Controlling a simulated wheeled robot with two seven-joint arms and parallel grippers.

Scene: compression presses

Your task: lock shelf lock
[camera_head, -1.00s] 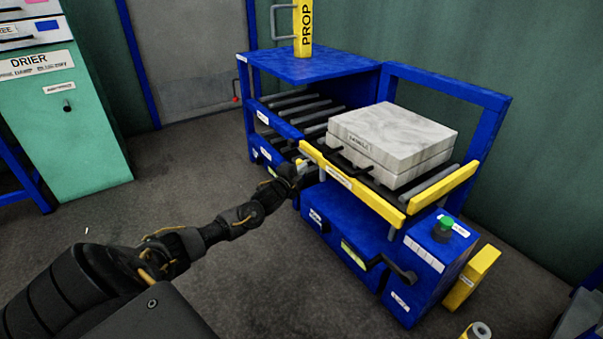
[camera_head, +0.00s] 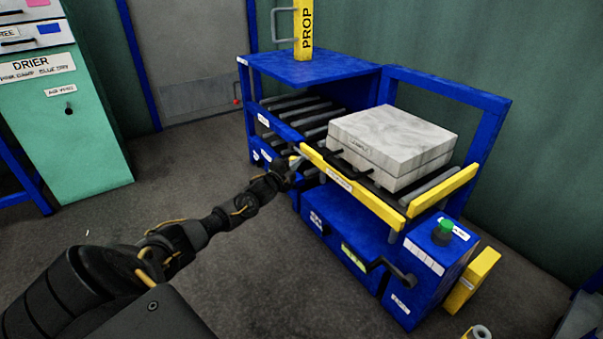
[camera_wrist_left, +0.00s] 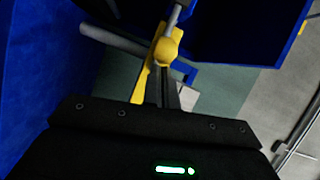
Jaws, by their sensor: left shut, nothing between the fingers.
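The blue shelf frame (camera_head: 315,68) has rollers and a yellow front bar (camera_head: 352,187) with a label. A yellow lock piece with a rounded knob (camera_wrist_left: 166,52) shows in the left wrist view, mounted by a grey bar. My left gripper (camera_head: 294,160) is at the left end of the yellow bar, by the shelf's front. In the left wrist view its closed fingers (camera_wrist_left: 168,92) point at the knob, very close to it; I cannot tell whether they touch. The gripper is shut with nothing held. My right gripper is not in view.
A pale block (camera_head: 392,135) with a black handle lies on the rollers behind the yellow bar. A yellow prop (camera_head: 303,28) stands on the blue top. A crank handle (camera_head: 392,268) and green button (camera_head: 445,225) are at the right. The floor at left is clear.

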